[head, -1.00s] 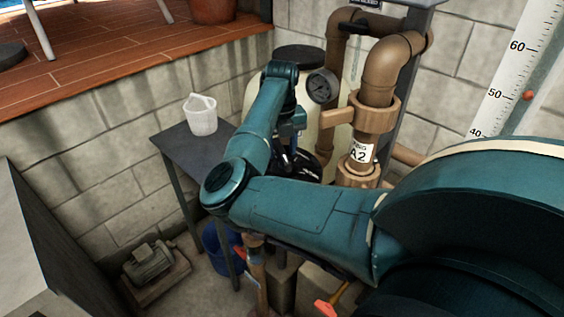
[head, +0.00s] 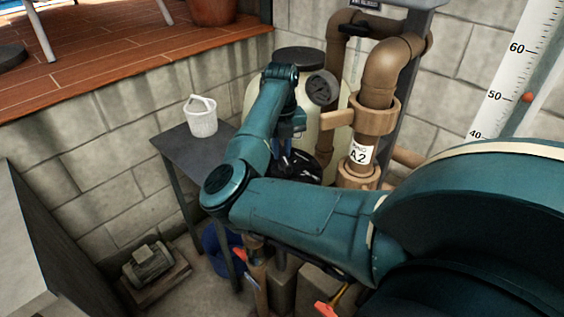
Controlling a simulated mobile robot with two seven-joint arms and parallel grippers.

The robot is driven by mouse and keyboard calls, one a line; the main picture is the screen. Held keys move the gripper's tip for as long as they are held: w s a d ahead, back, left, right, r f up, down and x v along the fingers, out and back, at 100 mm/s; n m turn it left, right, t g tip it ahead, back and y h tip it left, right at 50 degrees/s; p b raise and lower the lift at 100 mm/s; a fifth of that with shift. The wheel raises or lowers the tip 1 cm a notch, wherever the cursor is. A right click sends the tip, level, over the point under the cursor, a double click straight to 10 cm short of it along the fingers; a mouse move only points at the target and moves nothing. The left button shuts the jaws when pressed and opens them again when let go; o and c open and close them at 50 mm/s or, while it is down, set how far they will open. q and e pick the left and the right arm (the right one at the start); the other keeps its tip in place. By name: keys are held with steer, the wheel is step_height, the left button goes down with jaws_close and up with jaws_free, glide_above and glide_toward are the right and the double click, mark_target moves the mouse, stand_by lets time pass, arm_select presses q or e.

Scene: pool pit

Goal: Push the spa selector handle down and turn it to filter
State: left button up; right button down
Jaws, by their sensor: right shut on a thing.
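My right gripper (head: 287,162) points down behind my right forearm, at the black selector valve (head: 305,167) beside the cream filter tank. It is shut on the selector handle, which is largely hidden by my gripper and arm. Only dark parts of the valve show around the fingers. I cannot read the valve's markings or tell which position the handle points to. My left gripper is not in view.
Brown pipes (head: 378,75) with a tag reading A2 stand right of the valve. A pressure gauge (head: 322,88) sits on the tank (head: 300,62) close to my wrist. A white bucket (head: 202,117) stands on a grey table (head: 190,152) at left. A pump (head: 149,264) is on the floor.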

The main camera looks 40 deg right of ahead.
arm_select(q)
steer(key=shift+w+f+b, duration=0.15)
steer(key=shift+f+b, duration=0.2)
steer(key=shift+b, duration=0.05)
arm_select(e)
steer(key=shift+f, duration=0.55)
steer(key=shift+f+m+b, duration=0.3)
steer(key=shift+m+b, duration=0.3)
steer(key=shift+b, duration=0.1)
steer(key=m+b, duration=0.3)
steer(key=m, duration=0.2)
steer(key=m+b, duration=0.1)
steer(key=m, duration=0.2)
steer(key=shift+b, duration=0.4)
steer(key=shift+r+m+b, duration=0.15)
steer(key=shift+m+b, duration=0.3)
steer(key=shift+m, duration=0.75)
steer(key=shift+r, duration=0.15)
steer(key=c, duration=1.2)
jaws_free()
steer(key=shift+c, duration=0.2)
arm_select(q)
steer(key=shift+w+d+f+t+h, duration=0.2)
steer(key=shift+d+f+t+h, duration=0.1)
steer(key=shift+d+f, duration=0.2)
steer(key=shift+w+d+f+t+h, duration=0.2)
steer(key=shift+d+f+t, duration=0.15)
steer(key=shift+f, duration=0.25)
